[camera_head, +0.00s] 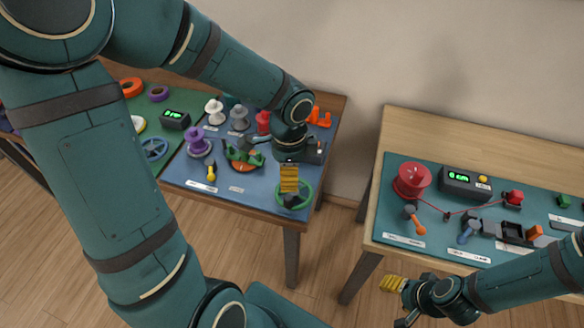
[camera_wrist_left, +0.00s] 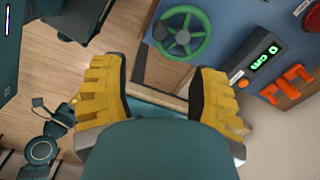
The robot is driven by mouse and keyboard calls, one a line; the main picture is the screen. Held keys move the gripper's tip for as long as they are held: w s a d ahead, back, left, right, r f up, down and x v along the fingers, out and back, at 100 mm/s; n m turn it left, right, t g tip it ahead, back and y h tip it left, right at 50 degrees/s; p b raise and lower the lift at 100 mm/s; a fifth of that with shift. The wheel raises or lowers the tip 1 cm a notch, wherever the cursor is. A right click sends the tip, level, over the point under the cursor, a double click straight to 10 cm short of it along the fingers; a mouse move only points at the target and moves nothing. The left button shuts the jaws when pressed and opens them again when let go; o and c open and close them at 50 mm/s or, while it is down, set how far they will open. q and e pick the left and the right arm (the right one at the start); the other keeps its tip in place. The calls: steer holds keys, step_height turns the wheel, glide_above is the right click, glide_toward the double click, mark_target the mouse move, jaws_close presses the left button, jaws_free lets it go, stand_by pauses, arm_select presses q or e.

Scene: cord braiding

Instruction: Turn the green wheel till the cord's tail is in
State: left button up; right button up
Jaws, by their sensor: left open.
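The green wheel (camera_head: 309,194) is at the front right corner of the blue mat on the left table. In the left wrist view the green wheel (camera_wrist_left: 182,36) shows its spokes and hub, just beyond my fingers. I cannot make out a cord tail at the wheel. My right gripper (camera_head: 397,302) is open and empty in front of the right table.
A display (camera_wrist_left: 262,58) reading 0 cm stands beside the wheel, with orange clips (camera_wrist_left: 287,84) near it. Several spools crowd the blue mat (camera_head: 232,199). The right table (camera_head: 455,128) holds a red spool (camera_head: 411,180) with a red cord (camera_head: 475,211). A floor gap separates the tables.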

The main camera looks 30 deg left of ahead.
mark_target(290, 198)
arm_select(q)
step_height(290, 198, down, 13)
steer(key=b, duration=0.4)
steer(key=shift+b, duration=0.3)
jaws_close()
